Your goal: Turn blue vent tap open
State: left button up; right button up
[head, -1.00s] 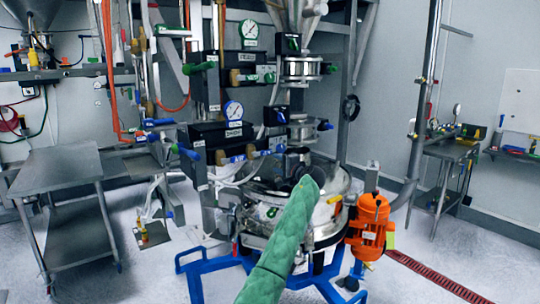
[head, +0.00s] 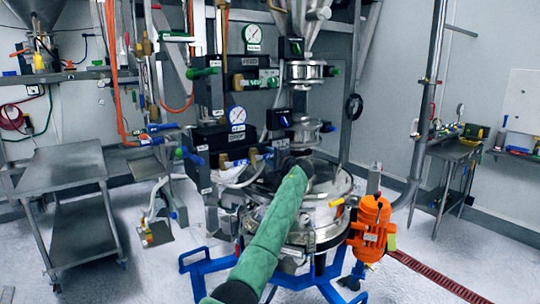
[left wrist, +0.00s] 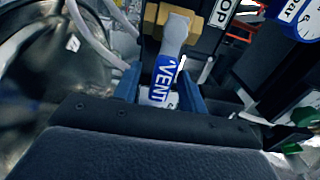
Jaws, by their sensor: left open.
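The blue vent tap shows in the left wrist view as a pale grey lever with a blue VENT label (left wrist: 161,78) below a brass-coloured body. My left gripper (left wrist: 160,92) is open. Its two blue-grey fingers stand on either side of the labelled lever in that view; I cannot tell whether they touch it. In the head view my left gripper (head: 283,166) is a dark shape at the end of the green-sleeved arm, in front of the tap panel. It is small there, and the tap cannot be made out clearly. My right gripper is not in view.
A blue-rimmed pressure gauge (head: 237,115) is above the tap row. The round steel sifter (head: 325,205) lies beneath my arm, with an orange motor (head: 371,225) at its right. A steel trolley (head: 62,168) stands at the left. Hoses pass near the gripper.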

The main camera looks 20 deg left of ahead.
pick_arm(q)
jog(key=shift+w+a, duration=0.1)
jog(key=shift+c, duration=0.2)
grip_shut()
jog(key=shift+f, duration=0.1)
